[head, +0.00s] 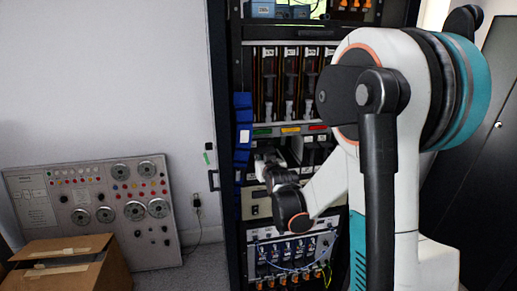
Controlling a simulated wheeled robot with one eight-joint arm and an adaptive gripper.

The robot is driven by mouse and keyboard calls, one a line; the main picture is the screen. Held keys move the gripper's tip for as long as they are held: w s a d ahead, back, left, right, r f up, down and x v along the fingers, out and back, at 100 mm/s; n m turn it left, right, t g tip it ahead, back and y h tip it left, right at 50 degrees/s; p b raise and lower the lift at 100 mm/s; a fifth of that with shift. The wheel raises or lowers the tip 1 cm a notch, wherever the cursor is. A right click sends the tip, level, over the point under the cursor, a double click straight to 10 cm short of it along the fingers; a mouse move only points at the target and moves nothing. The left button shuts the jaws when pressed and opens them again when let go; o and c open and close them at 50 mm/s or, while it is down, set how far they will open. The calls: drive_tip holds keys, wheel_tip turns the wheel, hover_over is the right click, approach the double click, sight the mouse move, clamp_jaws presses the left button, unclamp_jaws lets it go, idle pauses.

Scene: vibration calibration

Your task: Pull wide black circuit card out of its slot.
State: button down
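The equipment rack (228,150) stands in the middle of the head view, with rows of slots. My gripper (265,158) is at the left part of this row, close in front of the slots. It is small and dark here, and my wrist and arm hide part of the row. I cannot see whether its fingers are open, shut or touching a card.
Upper slots hold several tall cards (291,85). A panel with blue cables (290,255) is low in the rack. A blue strip (242,140) runs down the left post. A control panel (95,205) and an open cardboard box (75,265) stand at left. Dark cabinets (490,170) are at right.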

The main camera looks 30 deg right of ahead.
drive_tip(key=shift+s+a, duration=0.2)
drive_tip(key=shift+s, duration=0.5)
idle(0.7)
drive_tip(key=shift+v, duration=1.4)
drive_tip(key=shift+s+f, duration=0.15)
